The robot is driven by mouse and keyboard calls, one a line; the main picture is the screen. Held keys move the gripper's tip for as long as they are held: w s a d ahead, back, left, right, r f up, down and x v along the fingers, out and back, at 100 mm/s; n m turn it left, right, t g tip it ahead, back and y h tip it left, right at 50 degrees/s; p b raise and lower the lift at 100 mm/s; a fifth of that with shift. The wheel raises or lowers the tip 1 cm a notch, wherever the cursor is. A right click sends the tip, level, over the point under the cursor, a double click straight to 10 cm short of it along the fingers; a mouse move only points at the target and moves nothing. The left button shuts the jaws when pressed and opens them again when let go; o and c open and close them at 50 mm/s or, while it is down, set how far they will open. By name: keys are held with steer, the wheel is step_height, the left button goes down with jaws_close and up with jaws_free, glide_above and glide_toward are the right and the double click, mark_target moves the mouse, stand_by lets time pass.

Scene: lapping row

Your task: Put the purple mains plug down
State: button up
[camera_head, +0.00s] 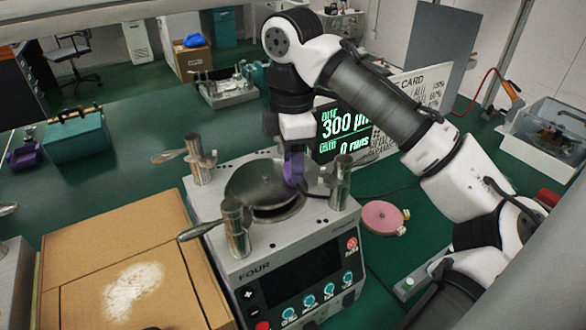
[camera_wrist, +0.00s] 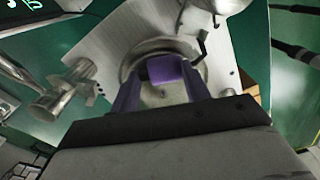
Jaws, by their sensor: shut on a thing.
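The purple mains plug (camera_head: 294,170) is between the fingers of my gripper (camera_head: 292,156), which points down over the lapping machine. In the wrist view the purple plug (camera_wrist: 165,69) shows between the fingertips of my gripper (camera_wrist: 160,82), with the round metal plate behind it. The plug is above the right part of the round plate (camera_head: 253,184) on the machine marked FOUR (camera_head: 228,265). I cannot tell whether the plug touches the plate. My fingers hide part of it.
Metal posts with handles (camera_head: 236,228) stand around the plate. A cardboard box (camera_head: 75,235) is at the left. A pink disc (camera_head: 383,217) lies on the green bench at the right. A display (camera_head: 342,132) stands behind.

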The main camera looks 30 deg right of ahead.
steer(key=shift+r, duration=0.1)
step_height(320, 180, up, 6)
steer(key=b, duration=0.3)
steer(key=shift+r+b, duration=0.15)
steer(key=shift+b, duration=0.2)
steer(key=shift+r, duration=0.1)
